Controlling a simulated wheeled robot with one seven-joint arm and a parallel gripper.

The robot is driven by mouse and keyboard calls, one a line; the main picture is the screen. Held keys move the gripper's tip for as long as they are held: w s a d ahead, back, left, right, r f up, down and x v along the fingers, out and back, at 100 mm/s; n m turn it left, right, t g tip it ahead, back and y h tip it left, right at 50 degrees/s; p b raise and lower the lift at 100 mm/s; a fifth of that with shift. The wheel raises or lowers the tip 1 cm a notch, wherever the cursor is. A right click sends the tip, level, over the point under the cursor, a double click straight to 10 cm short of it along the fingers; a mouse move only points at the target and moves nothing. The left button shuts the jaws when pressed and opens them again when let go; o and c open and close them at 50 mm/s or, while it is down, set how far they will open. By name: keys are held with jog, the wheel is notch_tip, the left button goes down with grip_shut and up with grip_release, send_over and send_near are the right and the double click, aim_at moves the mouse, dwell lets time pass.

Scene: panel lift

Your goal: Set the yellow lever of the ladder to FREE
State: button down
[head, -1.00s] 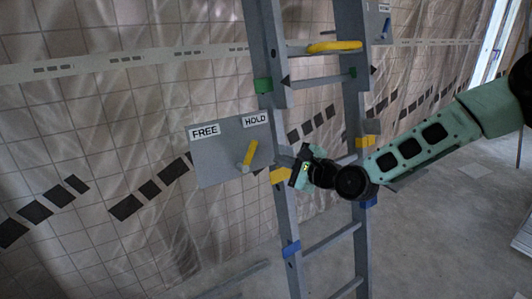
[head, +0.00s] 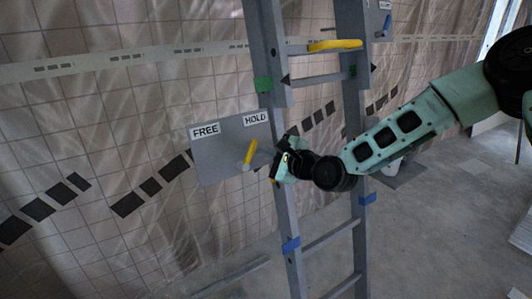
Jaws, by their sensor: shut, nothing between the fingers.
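The yellow lever (head: 251,153) sits on a grey plate (head: 214,165) fixed at the left side of the ladder (head: 288,220). The lever rises from a pale pivot at its lower end and leans right, its top towards the HOLD label (head: 256,119). The FREE label (head: 206,131) is at the plate's upper left. My gripper (head: 274,163) is shut and empty, just right of the lever, in front of the plate's right edge and the ladder's left rail. I cannot tell whether its tips touch the lever.
Another yellow handle (head: 335,45) lies on a rung higher up. A second small plate with a blue lever (head: 386,27) is at the upper right. A tiled wall stands behind the ladder. Open floor (head: 440,225) lies to the right.

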jog(key=shift+a+r+n, duration=0.25)
jog(key=shift+r+n, duration=0.15)
jog(key=shift+n, duration=0.4)
jog(key=n, duration=0.2)
jog(key=a+r+n+g, duration=0.1)
jog(key=s+a+r+n, duration=0.1)
jog(key=n, duration=0.1)
jog(key=shift+a+n+p, duration=0.15)
jog(key=shift+n+p, duration=0.15)
jog(key=n, duration=0.1)
jog(key=a+n+h, duration=0.1)
jog(key=n+g, duration=0.1)
jog(key=shift+s+a+r+b, duration=0.2)
jog(key=shift+s+a+b, duration=0.1)
jog(key=shift+s, duration=0.1)
jog(key=shift+s+a+n+h+b, duration=0.25)
jog(key=shift+a+n+b, duration=0.15)
jog(key=shift+n, duration=0.5)
jog(key=shift+s+a+n+h+b, duration=0.25)
jog(key=shift+a+n, duration=0.1)
jog(key=shift+n, duration=0.55)
